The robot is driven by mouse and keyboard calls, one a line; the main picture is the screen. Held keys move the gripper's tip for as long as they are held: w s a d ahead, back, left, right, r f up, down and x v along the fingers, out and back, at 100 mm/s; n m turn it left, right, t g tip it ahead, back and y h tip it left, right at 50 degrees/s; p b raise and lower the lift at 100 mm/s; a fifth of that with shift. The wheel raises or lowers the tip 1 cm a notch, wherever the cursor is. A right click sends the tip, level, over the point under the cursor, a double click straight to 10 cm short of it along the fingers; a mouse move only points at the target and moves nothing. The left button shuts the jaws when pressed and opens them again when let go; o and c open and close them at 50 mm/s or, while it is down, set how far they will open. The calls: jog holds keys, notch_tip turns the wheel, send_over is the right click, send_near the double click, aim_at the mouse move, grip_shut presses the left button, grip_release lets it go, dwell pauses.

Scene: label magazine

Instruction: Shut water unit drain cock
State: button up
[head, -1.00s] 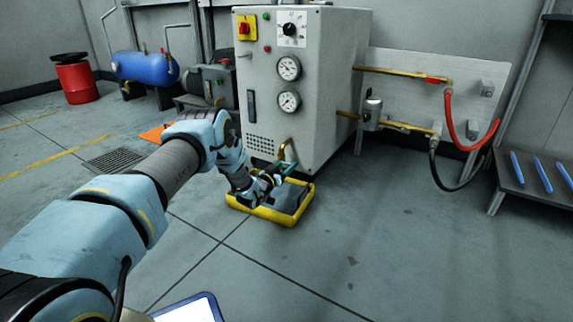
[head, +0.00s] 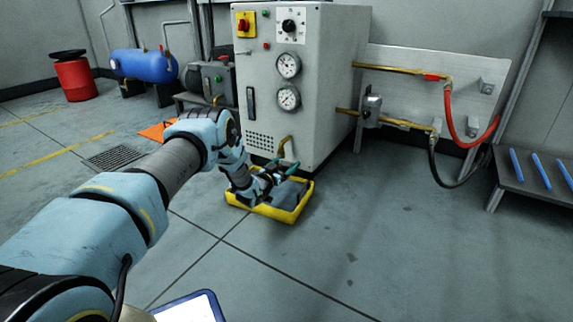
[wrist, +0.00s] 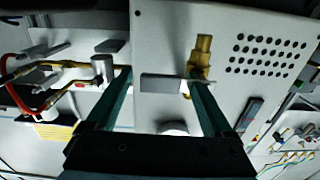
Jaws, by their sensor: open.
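The water unit (head: 312,100) is a grey cabinet with its brass drain cock (head: 285,142) low on the front. In the wrist view the brass cock (wrist: 202,55) sits beside the vent holes, with a flat grey lever (wrist: 160,82) reaching left from it. My gripper (head: 284,167) is just below the cock in the head view. In the wrist view my gripper (wrist: 161,80) is open, its green fingers either side of the lever. I cannot tell whether either finger touches it. The fingers partly hide the cock's lower end in the head view.
A yellow-rimmed tray (head: 292,217) lies on the floor under my gripper. Brass pipes (head: 400,123) and red and black hoses run along the panel at right. A floor drain grate (head: 115,159) lies at left.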

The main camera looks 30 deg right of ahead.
jog(key=p+v, duration=0.5)
jog(key=v, duration=0.5)
jog(key=shift+s+a, duration=0.15)
jog(key=shift+a, duration=0.15)
